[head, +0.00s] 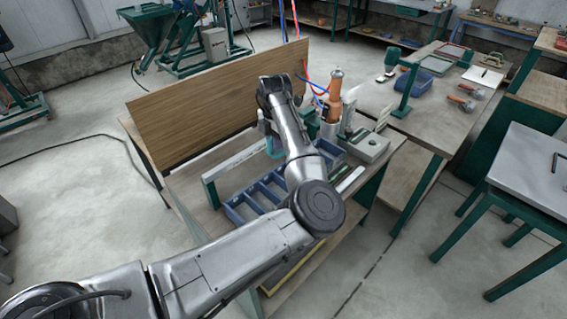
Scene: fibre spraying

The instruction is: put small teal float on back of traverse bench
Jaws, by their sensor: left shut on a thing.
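My left arm reaches from the lower left over a wooden bench (190,185), which I take to be the traverse bench. My left gripper (268,128) points down beyond my forearm and is partly hidden by it. It is shut on a small teal thing (274,147), which looks like the small teal float. Only part of it shows, and I cannot tell whether it touches the bench. My right gripper is not in view.
An upright wooden board (215,104) closes the bench's back. A blue divided tray (235,212) lies in front. An orange-and-grey tool (334,95) and a grey box (366,146) stand right of my gripper.

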